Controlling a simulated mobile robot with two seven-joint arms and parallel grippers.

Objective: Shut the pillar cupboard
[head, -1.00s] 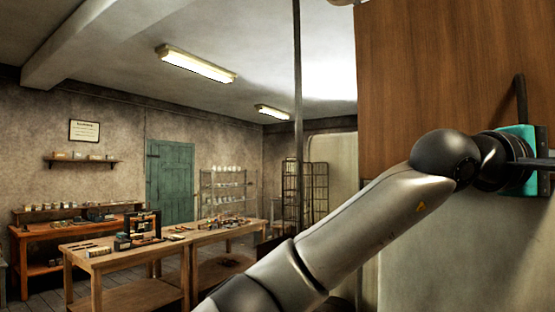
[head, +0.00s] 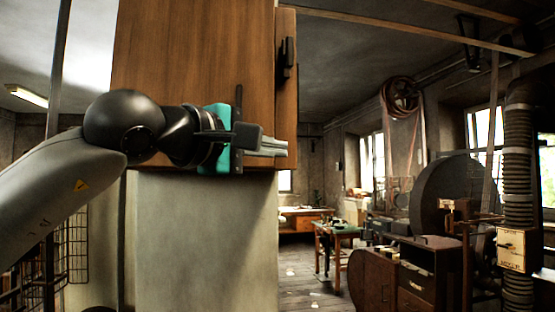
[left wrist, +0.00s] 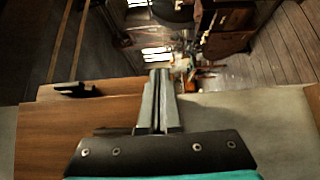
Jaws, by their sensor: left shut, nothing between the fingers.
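The pillar cupboard (head: 190,55) is a brown wooden box on the pale pillar (head: 205,240), at upper left in the head view. A narrow wooden panel with a dark handle (head: 287,60) shows at its right edge. How far the door stands open I cannot tell. My left gripper (head: 278,149) is shut and empty, by the cupboard's lower right corner and below the handle. Contact is unclear. In the left wrist view its shut fingers (left wrist: 160,100) point past the cupboard's wooden edge, with the handle (left wrist: 76,90) to their left. My right gripper is not in view.
A dark machine with a big wheel (head: 447,195) and a ribbed column (head: 517,190) stand at right. A small table (head: 337,232) stands farther back. A wire rack (head: 75,245) is at lower left.

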